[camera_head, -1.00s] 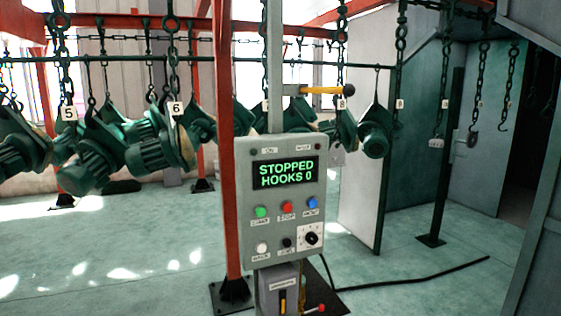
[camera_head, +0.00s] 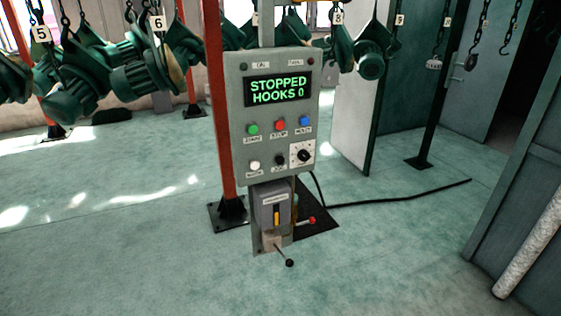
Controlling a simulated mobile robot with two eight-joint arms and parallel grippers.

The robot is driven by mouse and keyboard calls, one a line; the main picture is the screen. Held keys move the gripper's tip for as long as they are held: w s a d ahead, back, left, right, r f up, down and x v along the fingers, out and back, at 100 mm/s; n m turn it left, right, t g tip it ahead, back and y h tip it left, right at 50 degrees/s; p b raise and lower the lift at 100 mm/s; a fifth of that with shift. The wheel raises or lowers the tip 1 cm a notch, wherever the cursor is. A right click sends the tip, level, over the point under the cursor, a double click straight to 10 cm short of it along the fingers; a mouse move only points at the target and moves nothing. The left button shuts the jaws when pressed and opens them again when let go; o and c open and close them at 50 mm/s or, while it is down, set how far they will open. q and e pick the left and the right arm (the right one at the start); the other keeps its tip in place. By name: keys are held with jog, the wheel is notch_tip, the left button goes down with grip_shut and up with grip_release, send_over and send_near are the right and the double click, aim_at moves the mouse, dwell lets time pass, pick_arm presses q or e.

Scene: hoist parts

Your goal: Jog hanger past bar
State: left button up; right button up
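A grey control box (camera_head: 276,108) stands on a post in the middle of the head view. Its display (camera_head: 277,89) reads "STOPPED HOOKS 0" in green. Below are a green button (camera_head: 253,129), a red button (camera_head: 279,124) and a blue button (camera_head: 305,121). A white button (camera_head: 255,165), a small black knob (camera_head: 280,159) and a black dial (camera_head: 303,155) sit in the lower row. Green motor-like parts (camera_head: 127,68) hang from numbered chains behind, with tags 5, 6 and 8 legible. Neither gripper shows.
A grey switch box with a yellow handle (camera_head: 276,217) and a black-knobbed lever (camera_head: 289,262) sit low on the post. A red post (camera_head: 220,110) stands close on the left. A black cable (camera_head: 400,198) runs right across the floor. The front floor is clear.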

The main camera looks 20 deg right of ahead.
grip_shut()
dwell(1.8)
